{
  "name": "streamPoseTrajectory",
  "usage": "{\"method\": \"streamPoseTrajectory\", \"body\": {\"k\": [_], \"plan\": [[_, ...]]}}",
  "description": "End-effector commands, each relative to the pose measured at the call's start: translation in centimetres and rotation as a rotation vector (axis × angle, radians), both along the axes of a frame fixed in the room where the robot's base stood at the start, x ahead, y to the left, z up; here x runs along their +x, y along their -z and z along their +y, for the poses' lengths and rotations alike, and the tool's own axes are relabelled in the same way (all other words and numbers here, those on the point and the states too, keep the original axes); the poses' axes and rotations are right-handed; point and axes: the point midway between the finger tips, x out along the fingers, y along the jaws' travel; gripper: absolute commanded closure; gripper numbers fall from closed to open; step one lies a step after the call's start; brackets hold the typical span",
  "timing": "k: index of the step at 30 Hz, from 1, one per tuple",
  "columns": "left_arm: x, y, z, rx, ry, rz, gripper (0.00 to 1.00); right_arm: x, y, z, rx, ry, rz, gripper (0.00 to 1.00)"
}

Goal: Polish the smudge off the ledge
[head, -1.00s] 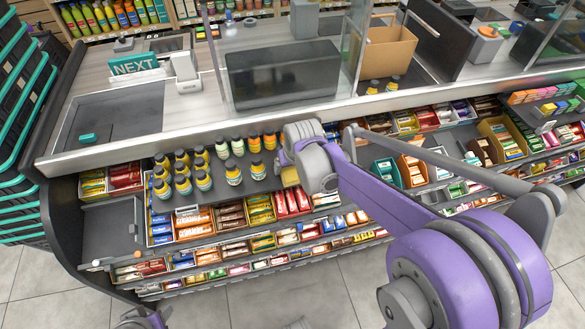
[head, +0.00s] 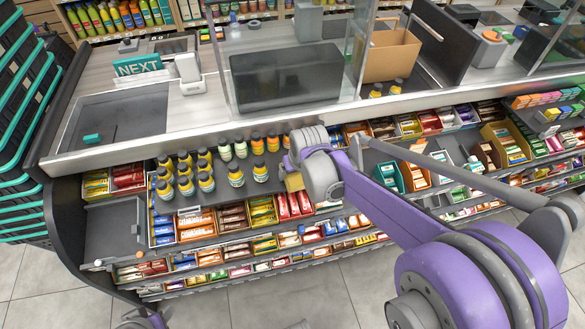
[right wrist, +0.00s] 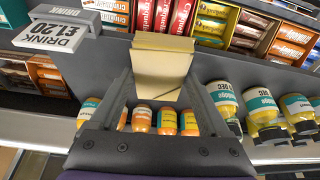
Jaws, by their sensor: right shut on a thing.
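My right gripper (head: 292,182) is shut on a pale yellow sponge-like block (head: 294,183). In the right wrist view, the block (right wrist: 162,62) sits between the two grey fingers (right wrist: 162,75). It is over or on the dark ledge (head: 222,196), right of the bottles and behind the candy boxes. I cannot tell whether the block touches the ledge. No smudge is clearly visible; the gripper and block cover part of the ledge. Part of my left arm shows at the bottom left of the head view, but its fingers are out of frame.
Several yellow and orange bottles (head: 235,176) stand on the ledge close to the left of my right gripper. Candy boxes (head: 232,215) line the front edge. A price sign (right wrist: 60,35) reading DRINK £1.20 shows in the right wrist view. The checkout counter (head: 120,150) rises behind.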

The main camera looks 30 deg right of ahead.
Motion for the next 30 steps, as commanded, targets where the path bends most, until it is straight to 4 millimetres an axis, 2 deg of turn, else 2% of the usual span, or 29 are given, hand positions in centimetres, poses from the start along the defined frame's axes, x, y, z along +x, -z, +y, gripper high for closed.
{"method": "streamPoseTrajectory", "body": {"k": [4, 13, 23, 30], "plan": [[0.0, -0.2, 0.0, 0.0, 0.0, -0.001, 0.5, -0.6, -0.1, -0.1, 0.0, 0.0, 0.0, 0.86], [0.1, -0.3, 0.0, 0.0, 0.0, -0.001, 0.5, -0.5, -0.3, -0.1, 0.0, 0.0, -0.002, 0.86], [0.5, -2.6, 0.0, 0.0, 0.0, -0.01, 0.5, -0.5, -3.1, -0.1, 0.0, 0.0, -0.003, 0.86], [0.5, -2.6, 0.0, 0.0, 0.0, -0.011, 0.5, -0.5, -3.2, -0.1, 0.0, 0.0, -0.002, 0.86]]}}
